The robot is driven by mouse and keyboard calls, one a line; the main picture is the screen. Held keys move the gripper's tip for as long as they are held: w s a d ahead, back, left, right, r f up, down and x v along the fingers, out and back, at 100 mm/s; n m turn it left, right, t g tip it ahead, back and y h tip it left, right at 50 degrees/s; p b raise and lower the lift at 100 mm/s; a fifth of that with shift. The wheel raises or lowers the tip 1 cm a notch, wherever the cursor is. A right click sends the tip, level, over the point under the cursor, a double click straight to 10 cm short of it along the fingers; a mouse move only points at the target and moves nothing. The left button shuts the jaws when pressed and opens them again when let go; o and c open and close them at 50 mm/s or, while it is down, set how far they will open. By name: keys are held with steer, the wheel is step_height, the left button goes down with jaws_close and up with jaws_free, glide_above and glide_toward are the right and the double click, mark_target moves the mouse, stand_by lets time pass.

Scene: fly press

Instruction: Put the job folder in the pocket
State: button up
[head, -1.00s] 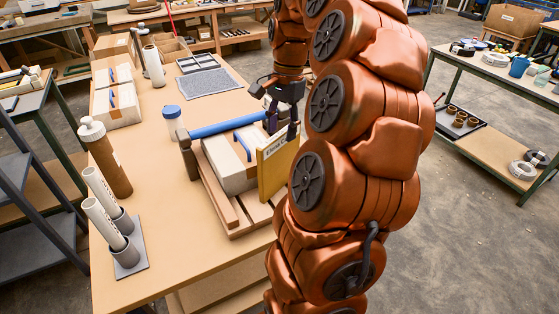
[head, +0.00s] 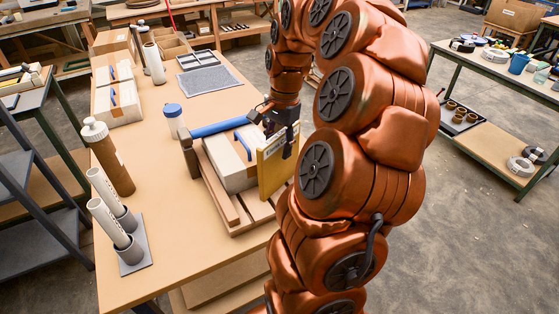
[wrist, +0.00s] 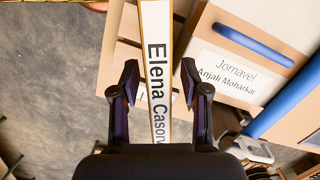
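The job folder (head: 272,175) is a yellow upright slab with a white name strip, standing at the right side of a pale box on the bench. In the wrist view the name strip on the folder (wrist: 156,70) reads "Elena Casor…", its end hidden by my gripper. My gripper (head: 284,145) is at the folder's upper edge, partly hidden by my arm in the head view. In the wrist view my gripper (wrist: 160,88) has its fingers apart, one either side of the strip, with gaps visible. I cannot clearly make out the pocket.
The pale box (head: 228,160) with a blue bar sits in a wooden frame (head: 218,200); a thick blue tube (head: 222,127) lies behind it. A white-capped brown bottle (head: 108,155), a blue-lidded jar (head: 173,120) and white tubes in grey holders (head: 128,250) stand left. The bench front is bare.

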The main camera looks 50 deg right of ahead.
jaws_close()
steer(key=shift+r, duration=0.15)
stand_by(0.6)
